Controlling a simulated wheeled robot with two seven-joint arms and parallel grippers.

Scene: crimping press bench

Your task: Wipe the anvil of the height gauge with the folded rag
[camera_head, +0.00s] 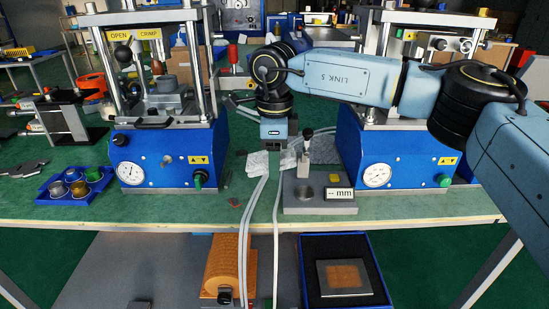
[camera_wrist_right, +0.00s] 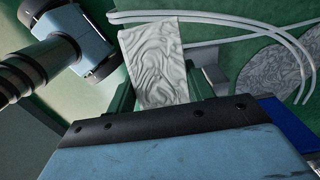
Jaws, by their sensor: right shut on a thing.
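The folded rag (camera_head: 258,164) is pale grey and wrinkled. My right gripper (camera_head: 275,148) points down over the bench and is shut on the rag, which sticks out beside the fingers. In the right wrist view the rag (camera_wrist_right: 155,62) hangs out beyond the gripper body; the fingertips are mostly hidden. The height gauge (camera_head: 320,207) stands just right of the gripper, with a grey base, an upright post with a dark knob and an "mm" display. Its anvil (camera_head: 304,192) is a dark round disc on the base, apart from the rag. My left gripper is not in view.
Blue presses stand on both sides, left (camera_head: 165,160) and right (camera_head: 385,150). Pale hoses (camera_head: 276,200) run over the bench edge beside the gauge. A grey patterned sheet (camera_head: 325,150) lies behind the gauge. A blue tray of cups (camera_head: 76,184) sits at left.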

